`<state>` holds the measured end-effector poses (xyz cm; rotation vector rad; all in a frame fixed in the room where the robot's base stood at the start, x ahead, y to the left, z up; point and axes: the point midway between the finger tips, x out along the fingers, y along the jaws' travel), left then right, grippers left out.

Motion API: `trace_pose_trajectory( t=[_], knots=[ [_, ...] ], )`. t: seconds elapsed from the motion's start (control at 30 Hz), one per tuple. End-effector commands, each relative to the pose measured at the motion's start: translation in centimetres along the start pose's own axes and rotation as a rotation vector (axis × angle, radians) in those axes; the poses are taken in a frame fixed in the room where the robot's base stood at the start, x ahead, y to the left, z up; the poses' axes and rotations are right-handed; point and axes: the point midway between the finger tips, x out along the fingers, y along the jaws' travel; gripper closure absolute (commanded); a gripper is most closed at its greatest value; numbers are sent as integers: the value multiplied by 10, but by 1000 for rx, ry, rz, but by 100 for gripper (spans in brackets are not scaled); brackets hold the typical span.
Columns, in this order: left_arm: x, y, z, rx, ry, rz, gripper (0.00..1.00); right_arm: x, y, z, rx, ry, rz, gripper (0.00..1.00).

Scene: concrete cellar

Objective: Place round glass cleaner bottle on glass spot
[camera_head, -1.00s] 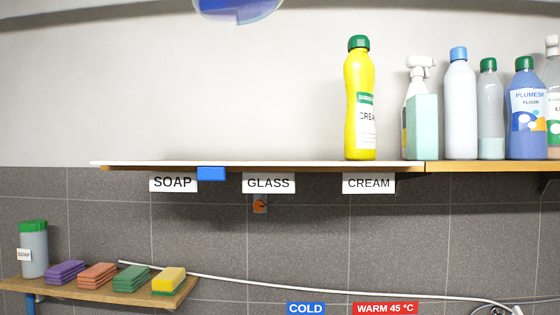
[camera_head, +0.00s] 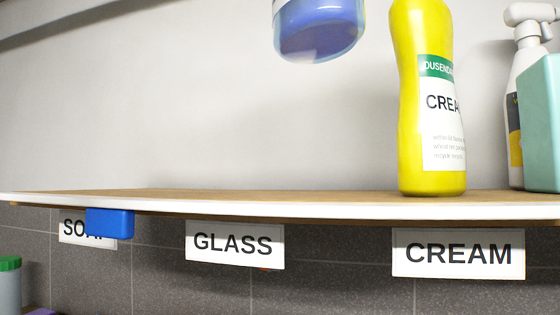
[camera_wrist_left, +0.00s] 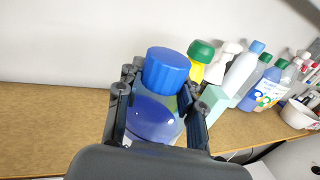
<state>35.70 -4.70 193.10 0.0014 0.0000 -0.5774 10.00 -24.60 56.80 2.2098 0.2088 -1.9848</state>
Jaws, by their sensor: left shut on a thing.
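The round glass cleaner bottle is clear with blue liquid; its lower part (camera_head: 318,30) hangs at the top of the head view, upright, above and behind the GLASS label (camera_head: 235,244). In the left wrist view its blue cap (camera_wrist_left: 167,70) sticks up between the fingers of my left gripper (camera_wrist_left: 157,98), which is shut around the bottle. The bottle's base is clear of the shelf (camera_head: 230,198). The shelf above the GLASS label is bare. My right gripper is not in view.
A yellow cream bottle (camera_head: 430,110) stands on the shelf to the right, above the CREAM label (camera_head: 458,253). A white spray bottle (camera_head: 515,100) and a mint-green box-like container (camera_head: 543,125) stand further right. A blue block (camera_head: 110,222) sits at the shelf edge, partly covering the SOAP label (camera_head: 74,229).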

Motion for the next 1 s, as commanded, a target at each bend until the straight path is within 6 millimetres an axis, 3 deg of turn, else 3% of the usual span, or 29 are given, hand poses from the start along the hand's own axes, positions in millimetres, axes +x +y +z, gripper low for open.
trace_pose_trajectory(
  t=[0.23, 0.37, 0.5, 0.7, 1.0],
  knots=[
    [33, 44, -22, -4, 4, 3, 100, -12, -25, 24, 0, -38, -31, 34],
    [52, 68, -36, -3, 4, 3, 100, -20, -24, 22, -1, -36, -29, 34],
    [66, 85, -64, -1, 3, 1, 100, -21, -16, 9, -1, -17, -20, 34],
    [76, 99, -86, 0, -1, 0, 100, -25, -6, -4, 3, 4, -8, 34],
    [81, 106, -112, 1, 1, -1, 100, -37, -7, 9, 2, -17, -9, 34]
  ],
)
